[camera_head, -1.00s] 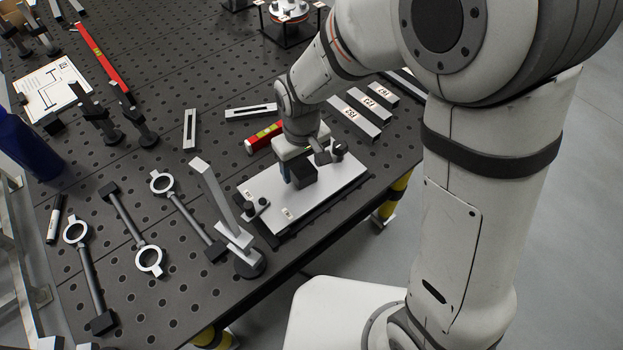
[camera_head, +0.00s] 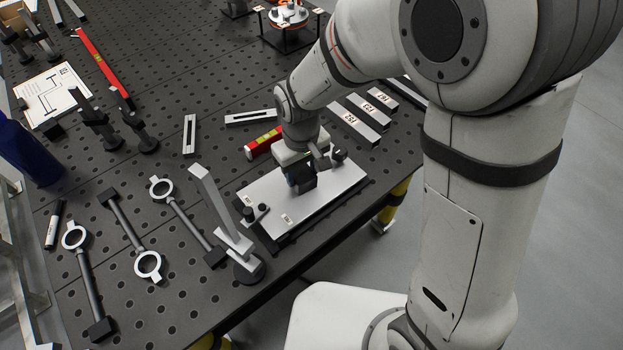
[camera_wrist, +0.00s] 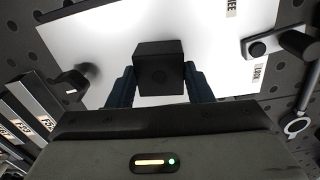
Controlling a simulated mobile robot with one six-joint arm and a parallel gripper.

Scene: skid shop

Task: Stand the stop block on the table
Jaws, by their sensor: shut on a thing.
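A black block, which I take to be the stop block (camera_head: 303,182), is between the blue fingers of my gripper (camera_head: 293,176) over the white plate in the head view. In the wrist view the block (camera_wrist: 160,68) sits between the two fingertips (camera_wrist: 159,80), with a finger against each side. My gripper is shut on it. The plate's white surface (camera_wrist: 130,30) lies beyond the block. I cannot tell whether the block touches the plate. The perforated dark table (camera_head: 190,290) carries the plate.
Small clamps stand at the plate's left end (camera_head: 256,213) and right end (camera_head: 338,157). A grey upright bar on a round base (camera_head: 222,215) stands close left of the plate. Ring-ended rods (camera_head: 180,215) lie further left. Labelled bars (camera_head: 357,122) lie behind right. Bare table shows at front left.

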